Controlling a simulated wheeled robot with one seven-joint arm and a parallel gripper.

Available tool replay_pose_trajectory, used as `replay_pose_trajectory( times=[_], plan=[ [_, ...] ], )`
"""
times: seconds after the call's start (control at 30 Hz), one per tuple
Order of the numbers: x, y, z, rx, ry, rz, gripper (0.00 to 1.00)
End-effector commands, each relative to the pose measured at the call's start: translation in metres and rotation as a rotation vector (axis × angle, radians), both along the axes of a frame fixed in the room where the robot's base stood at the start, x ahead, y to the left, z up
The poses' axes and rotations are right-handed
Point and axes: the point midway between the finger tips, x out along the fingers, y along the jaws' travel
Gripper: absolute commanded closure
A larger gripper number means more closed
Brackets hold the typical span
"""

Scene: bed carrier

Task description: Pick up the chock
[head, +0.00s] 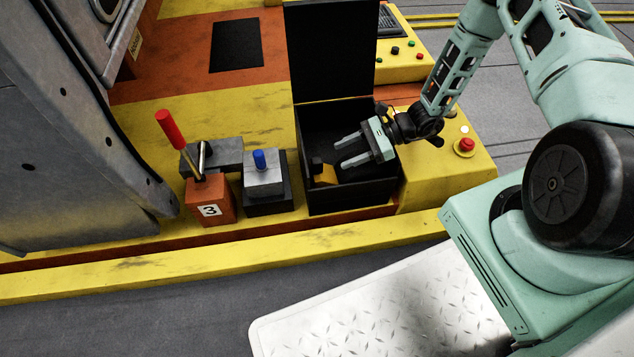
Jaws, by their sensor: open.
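A small yellow-orange and black piece, which looks like the chock (325,174), lies in the left part of an open black box (352,196). My gripper (342,152) reaches into the box opening from the right. Its two grey fingers point left, are spread apart and have nothing between them. The chock is just below and left of the fingertips; I cannot tell the exact height gap. Part of the box floor is hidden under the gripper.
The box's black lid (331,50) stands upright behind it. Left are a block with a blue knob (262,175) and an orange block with a red-handled lever (208,198). A yellow panel with a red button (465,146) stands right. A yellow rail (225,257) runs in front.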

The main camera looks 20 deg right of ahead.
Motion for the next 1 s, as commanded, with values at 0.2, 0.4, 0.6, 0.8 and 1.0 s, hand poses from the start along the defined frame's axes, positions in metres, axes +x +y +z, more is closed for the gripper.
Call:
replay_pose_trajectory(
  times=[0.2, 0.4, 0.6, 0.8, 1.0],
  plan=[
    [0.003, 0.018, -0.012, 0.002, 0.003, -0.002, 0.51],
    [0.007, 0.037, -0.019, 0.001, 0.003, -0.001, 0.51],
    [0.011, 0.06, -0.025, 0.002, 0.002, -0.001, 0.51],
    [0.013, 0.069, -0.025, 0.001, 0.002, -0.003, 0.51],
    [0.013, 0.069, -0.024, 0.001, 0.002, -0.003, 0.56]
  ],
)
